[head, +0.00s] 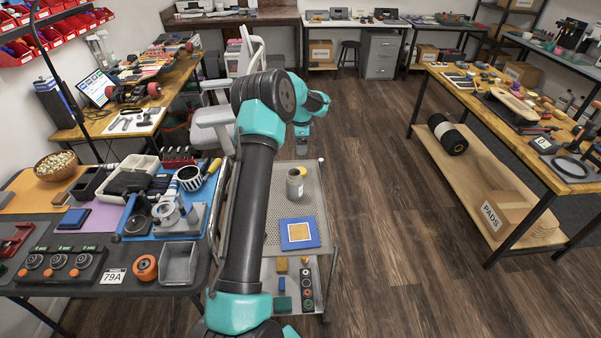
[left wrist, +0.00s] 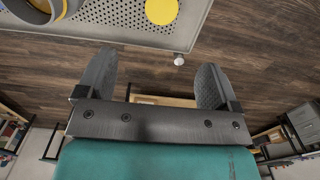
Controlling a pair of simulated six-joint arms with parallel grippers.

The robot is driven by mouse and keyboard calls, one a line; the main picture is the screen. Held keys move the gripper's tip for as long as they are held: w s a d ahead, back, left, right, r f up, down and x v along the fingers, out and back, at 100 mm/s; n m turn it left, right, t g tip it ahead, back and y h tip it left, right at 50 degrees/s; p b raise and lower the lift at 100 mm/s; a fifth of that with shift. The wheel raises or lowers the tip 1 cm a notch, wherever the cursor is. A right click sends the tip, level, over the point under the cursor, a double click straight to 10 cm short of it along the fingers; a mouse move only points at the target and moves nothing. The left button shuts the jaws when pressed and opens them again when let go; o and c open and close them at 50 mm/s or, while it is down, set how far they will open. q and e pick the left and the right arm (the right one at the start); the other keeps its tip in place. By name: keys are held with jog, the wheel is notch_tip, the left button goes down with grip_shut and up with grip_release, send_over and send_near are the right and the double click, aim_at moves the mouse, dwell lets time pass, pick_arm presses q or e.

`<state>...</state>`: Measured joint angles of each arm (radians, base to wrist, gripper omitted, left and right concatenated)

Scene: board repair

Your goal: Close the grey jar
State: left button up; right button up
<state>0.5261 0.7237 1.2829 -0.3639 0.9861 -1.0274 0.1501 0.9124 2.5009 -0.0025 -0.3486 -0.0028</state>
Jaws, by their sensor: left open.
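The grey jar (head: 295,187) stands upright on the perforated top of a metal trolley. In the left wrist view the jar (left wrist: 38,12) is cut off at the top left corner, and its mouth looks open with yellow inside. A flat yellow disc, apparently the lid (left wrist: 161,10), lies on the trolley top beside the jar; in the head view the lid (head: 301,169) shows just behind the jar. My left gripper (head: 302,146) is beyond the jar, near the trolley's far edge. In the left wrist view its fingers (left wrist: 156,70) are wide apart and empty. My right gripper is not in view.
A blue board with a yellow-and-white square (head: 300,234) lies nearer on the trolley top (head: 276,237). Small parts sit on the shelf below. A crowded dark table (head: 125,275) stands to the left and a wooden workbench (head: 470,105) to the right. Open floor lies between trolley and workbench.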

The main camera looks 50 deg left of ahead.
pick_arm(q)
send_over(301, 169)
jog(key=f, duration=0.6)
jog(key=d+f, duration=0.1)
jog(key=f, duration=0.1)
jog(key=shift+s+f, duration=0.4)
jog(key=shift+w+f, duration=0.1)
jog(key=shift+f, duration=2.55)
jog(key=c, duration=1)
jog(key=shift+a+r, duration=0.1)
jog(key=shift+r, duration=0.05)
notch_tip(301, 169, up, 10)
jog(key=shift+f, duration=0.1)
